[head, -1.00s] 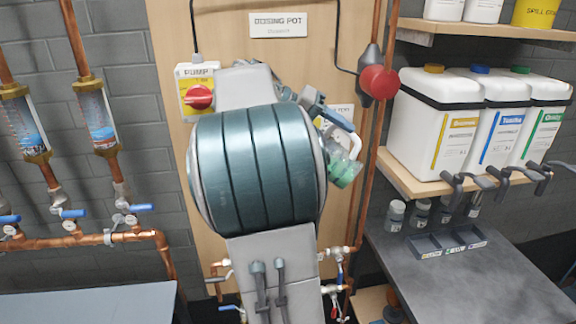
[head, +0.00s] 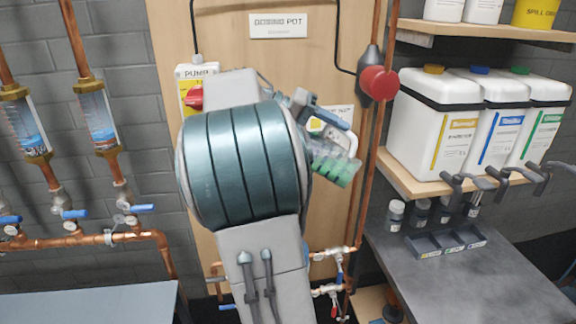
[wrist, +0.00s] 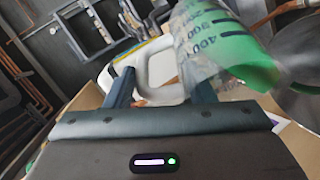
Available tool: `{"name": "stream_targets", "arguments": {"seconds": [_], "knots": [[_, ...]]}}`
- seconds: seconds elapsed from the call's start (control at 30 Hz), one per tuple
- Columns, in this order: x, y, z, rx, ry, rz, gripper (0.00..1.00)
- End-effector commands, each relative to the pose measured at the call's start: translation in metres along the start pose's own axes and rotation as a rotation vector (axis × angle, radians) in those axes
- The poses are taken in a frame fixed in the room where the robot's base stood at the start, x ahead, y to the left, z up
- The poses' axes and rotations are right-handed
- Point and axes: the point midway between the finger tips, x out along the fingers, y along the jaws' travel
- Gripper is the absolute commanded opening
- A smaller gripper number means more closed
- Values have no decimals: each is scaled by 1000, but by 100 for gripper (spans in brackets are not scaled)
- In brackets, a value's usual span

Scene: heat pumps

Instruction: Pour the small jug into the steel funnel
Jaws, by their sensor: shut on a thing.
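The small jug (head: 338,166) is clear, with green liquid and printed measuring marks. It is tilted well over beside my arm in the head view, its liquid along the lower side. In the wrist view the jug (wrist: 212,42) leans right with green liquid low in it. My gripper (wrist: 163,92) is shut on the jug's white handle (wrist: 150,72). A round grey metal rim, perhaps the steel funnel (wrist: 301,88), shows blurred at the right edge of the wrist view, beside the jug. My arm may hide it in the head view. I cannot tell whether liquid is flowing out.
A copper pipe with a red round fitting (head: 378,83) runs just right of the jug. White canisters (head: 432,125) stand on a shelf at right, above a grey bench (head: 470,285) with a small divided tray (head: 446,240). The red pump switch (head: 194,97) is behind my arm.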

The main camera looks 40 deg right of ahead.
Motion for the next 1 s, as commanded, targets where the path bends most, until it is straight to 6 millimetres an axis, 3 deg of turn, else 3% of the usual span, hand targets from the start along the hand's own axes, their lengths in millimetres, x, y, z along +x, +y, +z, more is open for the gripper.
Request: {"name": "stream_targets", "arguments": {"seconds": [1.0], "knots": [[-8, 1, -3, -25, 9, 65, 4]]}}
